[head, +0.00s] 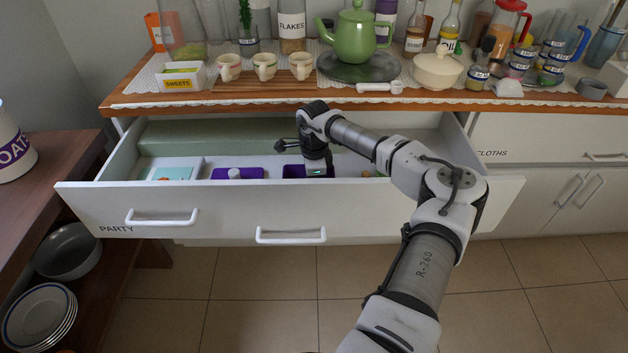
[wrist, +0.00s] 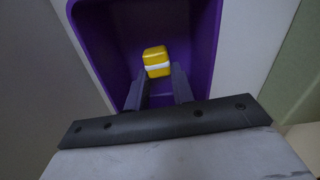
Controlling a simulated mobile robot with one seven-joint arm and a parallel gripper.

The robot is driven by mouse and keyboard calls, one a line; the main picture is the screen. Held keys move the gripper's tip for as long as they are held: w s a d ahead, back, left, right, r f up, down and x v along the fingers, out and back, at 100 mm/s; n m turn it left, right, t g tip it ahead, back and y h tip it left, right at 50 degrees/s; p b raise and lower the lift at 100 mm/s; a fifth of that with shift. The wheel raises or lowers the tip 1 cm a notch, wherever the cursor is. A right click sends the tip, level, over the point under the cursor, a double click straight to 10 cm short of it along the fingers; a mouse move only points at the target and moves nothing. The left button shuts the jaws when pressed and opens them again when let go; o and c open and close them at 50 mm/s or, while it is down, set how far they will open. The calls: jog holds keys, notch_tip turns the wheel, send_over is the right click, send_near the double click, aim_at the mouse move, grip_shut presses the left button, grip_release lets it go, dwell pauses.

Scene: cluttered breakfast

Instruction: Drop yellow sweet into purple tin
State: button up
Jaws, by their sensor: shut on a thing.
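In the wrist view, the yellow sweet (wrist: 156,62), with a white band around it, is held between the two fingertips of my gripper (wrist: 160,80). The purple tin (wrist: 91,50) surrounds the sweet and fingers in that view, its inside lying behind them. I cannot tell how far the sweet is above the tin's floor. In the head view, my gripper (head: 318,172) points down at the purple tin (head: 292,171) in the open drawer. The fingers and sweet are hidden there.
The open drawer (head: 200,212), marked PARTY, also holds a purple lid-like item (head: 250,173) and a pale blue item (head: 172,173). Above it, the wooden counter (head: 240,97) carries a SWEETS box (head: 182,78), cups, a green teapot (head: 355,38) and several jars.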

jog(key=shift+f, duration=0.25)
jog(key=o, duration=1)
notch_tip(320, 180, up, 14)
jog(key=shift+f, duration=0.1)
